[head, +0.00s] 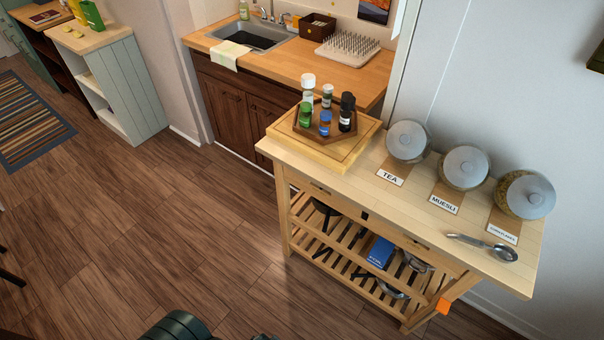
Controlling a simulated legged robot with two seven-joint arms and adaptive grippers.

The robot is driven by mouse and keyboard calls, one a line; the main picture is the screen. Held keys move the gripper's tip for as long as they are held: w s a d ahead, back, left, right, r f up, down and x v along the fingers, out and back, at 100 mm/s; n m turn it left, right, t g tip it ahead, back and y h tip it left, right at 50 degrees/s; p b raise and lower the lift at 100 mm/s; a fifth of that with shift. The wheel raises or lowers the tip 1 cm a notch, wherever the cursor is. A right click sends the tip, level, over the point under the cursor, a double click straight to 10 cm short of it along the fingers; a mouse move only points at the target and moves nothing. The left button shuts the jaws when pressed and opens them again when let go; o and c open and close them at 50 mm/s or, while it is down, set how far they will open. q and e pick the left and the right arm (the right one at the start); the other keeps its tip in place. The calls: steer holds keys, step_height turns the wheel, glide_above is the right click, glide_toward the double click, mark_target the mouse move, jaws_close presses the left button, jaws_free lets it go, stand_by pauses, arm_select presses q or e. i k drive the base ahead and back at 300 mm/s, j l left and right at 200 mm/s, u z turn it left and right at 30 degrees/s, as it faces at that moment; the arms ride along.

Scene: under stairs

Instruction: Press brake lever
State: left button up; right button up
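A wooden kitchen cart (350,190) stands at the right against the pale wall. A small orange piece (444,305) sticks out at the cart's lower right end, near a leg; it may be the brake lever, but it is too small to tell. The feet of the cart at that end are cut off or hard to see. Neither of my grippers shows in the head view. A dark green rounded part at the bottom edge seems to be mine.
The cart top holds a board with a tray of several bottles (325,122), labelled jars (407,141) and a spoon (484,246). A slatted lower shelf holds a blue box (380,251). A sink counter (290,65) stands behind.

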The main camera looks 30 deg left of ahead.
mark_target(443, 306)
steer(key=u, duration=1.2)
steer(key=k+z, duration=0.15)
steer(key=z, duration=1.8)
